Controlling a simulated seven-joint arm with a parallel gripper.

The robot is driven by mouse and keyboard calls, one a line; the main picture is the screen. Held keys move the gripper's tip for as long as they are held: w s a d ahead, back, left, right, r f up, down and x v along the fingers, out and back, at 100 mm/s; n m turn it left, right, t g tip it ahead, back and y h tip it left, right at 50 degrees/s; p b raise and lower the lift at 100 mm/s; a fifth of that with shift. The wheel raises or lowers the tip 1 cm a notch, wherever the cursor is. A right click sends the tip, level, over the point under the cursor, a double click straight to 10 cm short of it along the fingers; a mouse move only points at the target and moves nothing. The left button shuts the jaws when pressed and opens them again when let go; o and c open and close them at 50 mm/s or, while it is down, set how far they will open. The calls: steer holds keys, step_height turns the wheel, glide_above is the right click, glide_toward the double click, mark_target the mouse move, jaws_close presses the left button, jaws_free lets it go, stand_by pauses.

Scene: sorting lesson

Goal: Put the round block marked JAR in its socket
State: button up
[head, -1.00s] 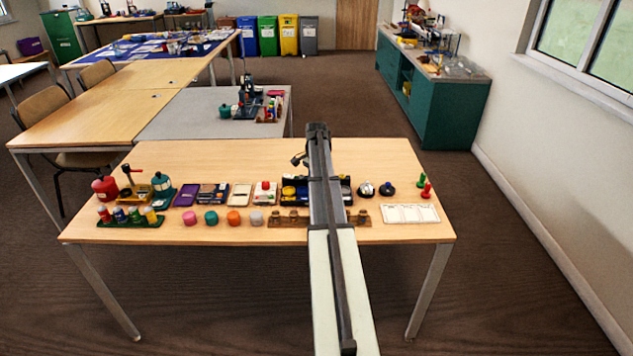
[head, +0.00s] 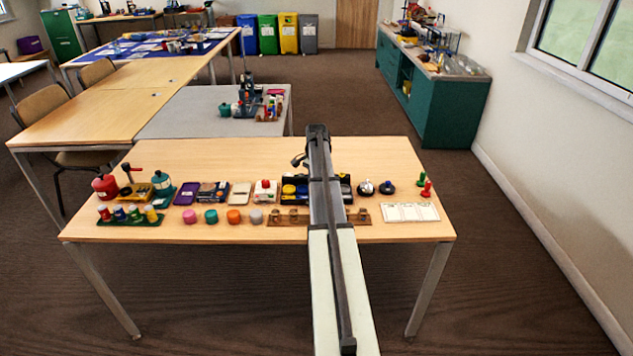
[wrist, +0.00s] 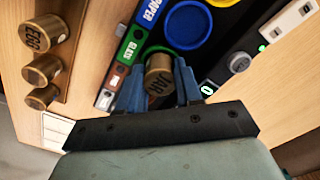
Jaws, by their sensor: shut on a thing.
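The round brass block marked JAR (wrist: 157,86) is held between the blue fingers of my gripper (wrist: 159,74) in the wrist view. My gripper is shut on its sides, with the JAR lettering facing the camera. A green-rimmed round socket (wrist: 163,47) shows just beyond the block, beside the green GLASS label (wrist: 131,50). The block covers most of this socket, and I cannot tell whether it is above it or partly in it. In the head view my arm hides the gripper and the block.
A blue socket (wrist: 188,23) lies beside the green one, near the blue PAPER label (wrist: 148,12). A wooden rack (wrist: 78,30) holds other brass blocks, one marked EGG (wrist: 41,34). Coloured round pieces (head: 234,216) and a white card (head: 410,212) lie along the table's front.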

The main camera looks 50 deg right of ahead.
steer(key=o, duration=0.7)
steer(key=shift+r, duration=5.5)
step_height(320, 180, up, 6)
